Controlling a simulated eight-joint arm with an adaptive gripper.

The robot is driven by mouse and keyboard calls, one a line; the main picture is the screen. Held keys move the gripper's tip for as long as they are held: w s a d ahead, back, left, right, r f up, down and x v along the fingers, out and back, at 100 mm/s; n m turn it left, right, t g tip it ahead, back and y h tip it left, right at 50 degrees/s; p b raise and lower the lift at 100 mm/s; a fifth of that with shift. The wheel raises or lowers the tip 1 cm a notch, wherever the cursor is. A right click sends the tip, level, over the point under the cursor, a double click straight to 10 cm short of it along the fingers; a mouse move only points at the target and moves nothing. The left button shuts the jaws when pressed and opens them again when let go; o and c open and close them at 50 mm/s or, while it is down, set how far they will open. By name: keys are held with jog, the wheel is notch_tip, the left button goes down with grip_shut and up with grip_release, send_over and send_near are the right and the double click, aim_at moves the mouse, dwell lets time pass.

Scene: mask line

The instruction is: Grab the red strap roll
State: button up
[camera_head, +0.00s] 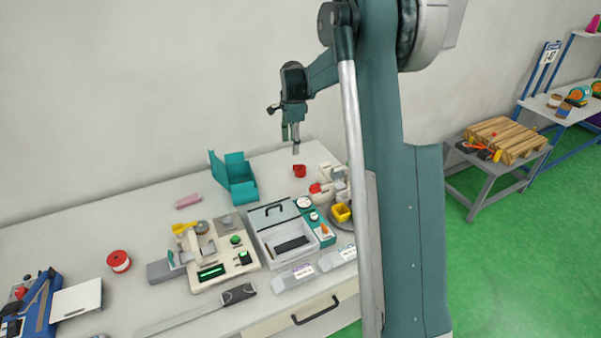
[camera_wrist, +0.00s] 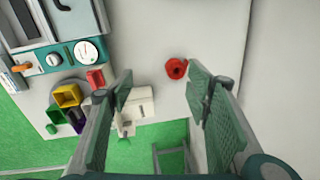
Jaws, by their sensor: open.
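A red roll-like spool with a pale band (camera_head: 119,261) lies on the left part of the table in the head view. A smaller red piece (camera_head: 299,170) sits near the back right of the table; in the wrist view it is a squat red ring-like shape with a dark centre (camera_wrist: 176,68). I cannot tell for sure which one is the strap roll. My gripper (camera_head: 293,146) hangs above the smaller red piece, apart from it. In the wrist view, my gripper (camera_wrist: 161,84) is open and empty, and the small red piece shows beyond the gap, nearer the right finger.
A teal open box (camera_head: 240,185) stands left of the gripper. A white machine (camera_head: 219,262), a grey case (camera_head: 282,232) and a yellow bin (camera_head: 341,212) crowd the table's middle and front. Bare table surrounds the small red piece; a wall rises behind.

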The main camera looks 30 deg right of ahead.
aim_at(301, 168)
jog(key=w+d+f+m, duration=0.2)
jog(key=w+d+f, duration=0.1)
jog(key=f, duration=0.3)
jog(key=w+d+f+m+g, duration=0.1)
jog(key=w+d+f+m, duration=0.1)
jog(key=f, duration=0.4)
jog(key=shift+w+d+f, duration=0.3)
jog(key=shift+w+d, duration=0.25)
jog(key=shift+d, duration=0.2)
jog(key=shift+f, duration=0.1)
jog(key=shift+f, duration=1.2)
jog(key=shift+f, duration=0.1)
jog(key=shift+f, duration=2.5)
jog(key=shift+c, duration=0.5)
jog(key=c, duration=0.9)
